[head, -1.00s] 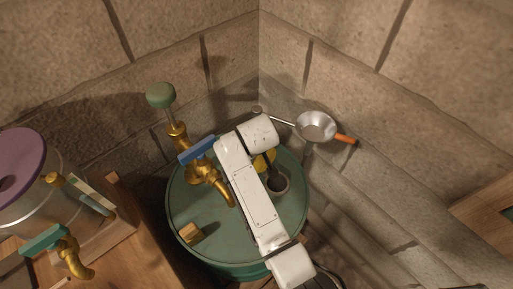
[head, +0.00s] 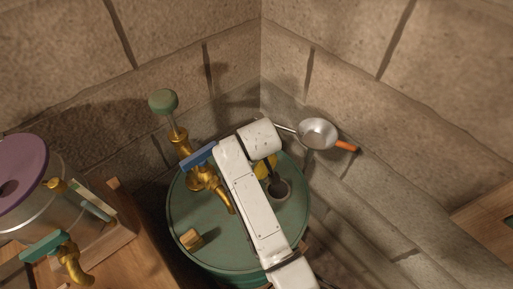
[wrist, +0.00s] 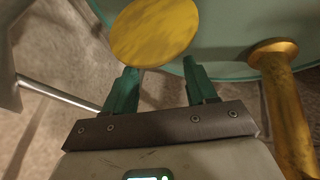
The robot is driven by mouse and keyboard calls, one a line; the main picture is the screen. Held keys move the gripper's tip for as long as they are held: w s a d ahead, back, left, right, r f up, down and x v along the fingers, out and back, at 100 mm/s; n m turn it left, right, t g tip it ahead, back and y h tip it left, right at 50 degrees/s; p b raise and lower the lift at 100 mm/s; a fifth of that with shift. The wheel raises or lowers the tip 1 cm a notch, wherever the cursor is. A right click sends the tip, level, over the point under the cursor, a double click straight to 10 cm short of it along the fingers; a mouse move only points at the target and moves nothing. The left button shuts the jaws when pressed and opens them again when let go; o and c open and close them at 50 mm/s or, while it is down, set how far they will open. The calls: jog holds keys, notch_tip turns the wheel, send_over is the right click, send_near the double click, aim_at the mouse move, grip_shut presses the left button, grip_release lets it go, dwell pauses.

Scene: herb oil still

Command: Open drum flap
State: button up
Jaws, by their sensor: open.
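The green drum (head: 215,225) stands in the corner, its lid seen from above. A yellow disc-shaped flap (head: 262,170) shows on the lid beside a dark round opening (head: 281,189), partly behind my arm. In the wrist view the flap (wrist: 155,32) is a worn yellow disc just beyond the fingertips, with the drum's green rim (wrist: 225,66) behind it. My gripper (wrist: 157,80) is open, its two green fingers apart with nothing between them. Whether a finger touches the flap I cannot tell. In the head view my arm hides most of the gripper.
A brass tap (head: 205,178) with a blue handle (head: 198,154) rises over the drum's left side. A small brass block (head: 191,239) lies on the lid. A pan (head: 317,134) with an orange handle is at the right wall. A purple-lidded pot (head: 20,170) stands left.

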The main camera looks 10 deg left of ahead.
jog(key=v, duration=0.8)
jog(key=shift+r, duration=0.1)
